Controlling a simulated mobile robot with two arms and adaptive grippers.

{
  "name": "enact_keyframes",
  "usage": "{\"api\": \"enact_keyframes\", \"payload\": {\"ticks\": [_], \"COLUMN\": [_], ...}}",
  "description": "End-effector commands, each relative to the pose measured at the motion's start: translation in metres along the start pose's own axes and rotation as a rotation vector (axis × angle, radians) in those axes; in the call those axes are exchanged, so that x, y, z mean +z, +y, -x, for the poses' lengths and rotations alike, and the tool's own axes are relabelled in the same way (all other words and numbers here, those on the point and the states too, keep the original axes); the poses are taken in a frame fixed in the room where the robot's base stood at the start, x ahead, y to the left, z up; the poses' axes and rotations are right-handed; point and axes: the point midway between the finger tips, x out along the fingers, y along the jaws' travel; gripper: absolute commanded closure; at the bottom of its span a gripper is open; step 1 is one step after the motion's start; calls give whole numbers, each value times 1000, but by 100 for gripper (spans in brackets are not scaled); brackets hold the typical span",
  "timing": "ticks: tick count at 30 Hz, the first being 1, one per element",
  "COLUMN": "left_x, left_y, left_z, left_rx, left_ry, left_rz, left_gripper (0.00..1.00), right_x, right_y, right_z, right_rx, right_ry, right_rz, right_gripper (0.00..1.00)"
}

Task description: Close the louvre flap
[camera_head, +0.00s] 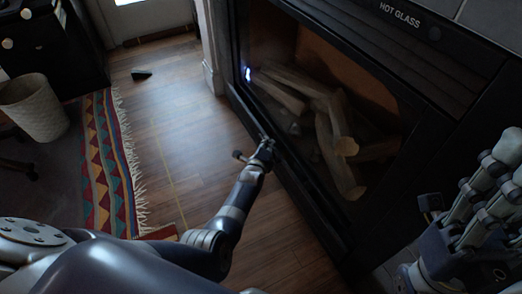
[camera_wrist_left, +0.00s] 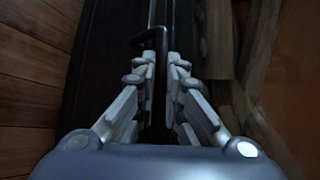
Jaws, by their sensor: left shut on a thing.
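A black fireplace with a glass front fills the right of the head view. Its long dark lower panel (camera_head: 303,196), which may be the louvre flap, runs along the floor side; how far it stands open is unclear. My left gripper (camera_head: 267,147) is at this lower edge. In the left wrist view, the same gripper (camera_wrist_left: 160,72) is shut on a thin black bent handle (camera_wrist_left: 150,35) in front of a dark surface. My right gripper (camera_head: 485,195) is at the lower right, away from the panel; its finger gap is not clear.
Logs (camera_head: 325,125) lie behind the glass. Dark slats (camera_head: 452,72) run above it beside the words HOT GLASS. A striped rug (camera_head: 106,165), a pale basket (camera_head: 34,106) and a small dark object (camera_head: 141,74) are at the left. Bare wood floor lies between rug and fireplace.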

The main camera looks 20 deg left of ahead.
Motion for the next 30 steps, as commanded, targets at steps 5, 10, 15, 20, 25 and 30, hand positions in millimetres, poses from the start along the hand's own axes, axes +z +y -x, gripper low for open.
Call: {"api": "enact_keyframes", "payload": {"ticks": [5, 10, 15, 20, 25, 30], "left_x": [-5, -5, -5, -4, -5, -5], "left_y": [-9, -11, -12, -12, -11, -10], "left_z": [-5, -7, -7, -7, -7, -7], "left_rx": [-4, -4, -4, -4, -3, -1], "left_ry": [-1, -2, -3, -4, -3, -2], "left_rz": [3, 3, 3, 3, 3, 2], "left_gripper": [100, 100, 100, 100, 70, 70], "right_x": [1, 1, 1, 1, 1, 0], "right_y": [0, 0, 0, 0, 0, 0], "right_z": [-1, -2, -3, -3, -3, -3], "right_rx": [-5, -8, -8, -7, -6, -4], "right_ry": [6, 13, 13, 13, 14, 14], "right_rz": [1, 1, 1, 1, 1, 2], "right_gripper": [60, 60, 60, 60, 60, 60]}}
